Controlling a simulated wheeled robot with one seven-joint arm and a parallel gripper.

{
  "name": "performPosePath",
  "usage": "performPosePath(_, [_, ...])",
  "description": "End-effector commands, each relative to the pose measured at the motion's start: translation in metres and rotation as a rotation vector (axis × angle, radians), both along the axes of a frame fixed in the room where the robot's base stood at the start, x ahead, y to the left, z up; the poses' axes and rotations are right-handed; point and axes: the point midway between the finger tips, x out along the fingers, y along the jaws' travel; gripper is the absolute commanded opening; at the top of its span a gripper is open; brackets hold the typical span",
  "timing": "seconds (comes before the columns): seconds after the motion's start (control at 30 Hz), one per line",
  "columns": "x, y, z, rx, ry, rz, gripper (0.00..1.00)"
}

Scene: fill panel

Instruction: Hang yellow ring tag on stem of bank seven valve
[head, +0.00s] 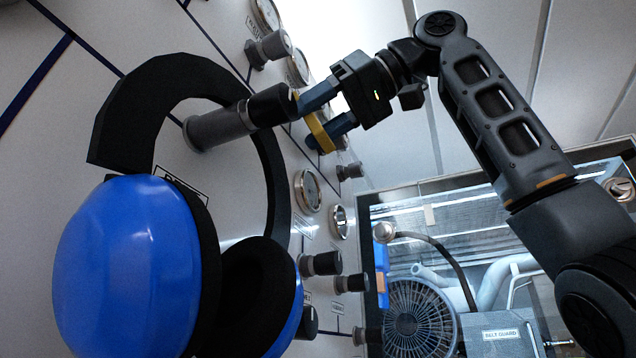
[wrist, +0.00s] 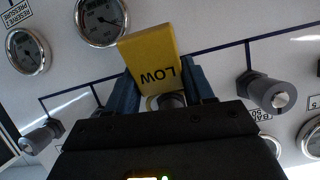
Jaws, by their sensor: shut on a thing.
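My gripper (head: 312,120) is shut on the yellow ring tag (head: 320,132), close to the white panel. In the wrist view the tag (wrist: 152,58) reads LOW upside down, and its ring sits between the blue fingers of my gripper (wrist: 162,92). A grey round end shows just behind the ring; I cannot tell whether the ring is around it. A grey valve with a black end (head: 222,125) overlaps the fingers in the head view. Another grey valve (wrist: 267,92) stands to the right in the wrist view, its label partly cut off. No bank seven label is readable.
Blue ear defenders (head: 130,265) with a black headband hang large in front of the panel at left. Gauges (head: 308,190) and several other valves (head: 320,264) line the panel. A glass-fronted machine bay with a fan (head: 420,315) is below right.

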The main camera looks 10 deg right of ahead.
Motion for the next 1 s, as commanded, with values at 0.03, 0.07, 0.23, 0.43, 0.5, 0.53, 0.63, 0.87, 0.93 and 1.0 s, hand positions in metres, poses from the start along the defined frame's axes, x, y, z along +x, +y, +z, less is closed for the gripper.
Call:
performPosePath(0.03, [0.0,0.0,0.0,0.0,0.0,0.0,0.08])
performPosePath(0.07, [0.0,0.0,0.0,0.0,0.0,0.0,0.08])
performPosePath(0.23, [0.0,0.0,0.0,0.0,0.0,0.0,0.08])
performPosePath(0.43, [0.0001,-0.0001,0.0,0.0,0.0,0.0,0.08])
performPosePath(0.5, [0.0001,-0.0001,-0.0001,0.0,0.0,0.0,0.53])
performPosePath(0.53, [0.0001,-0.0001,-0.0001,0.0,0.0,0.0,0.56])
performPosePath(0.63, [0.0001,-0.0001,-0.0001,0.0,0.0,0.0,0.66])
performPosePath(0.87, [0.0001,-0.0001,-0.0001,0.0,0.0,0.0,0.82])
performPosePath(0.93, [0.0001,-0.0001,-0.0001,0.0,0.0,0.0,0.82])
performPosePath(1.0, [0.0001,-0.0001,-0.0001,0.0,0.0,0.0,0.82])
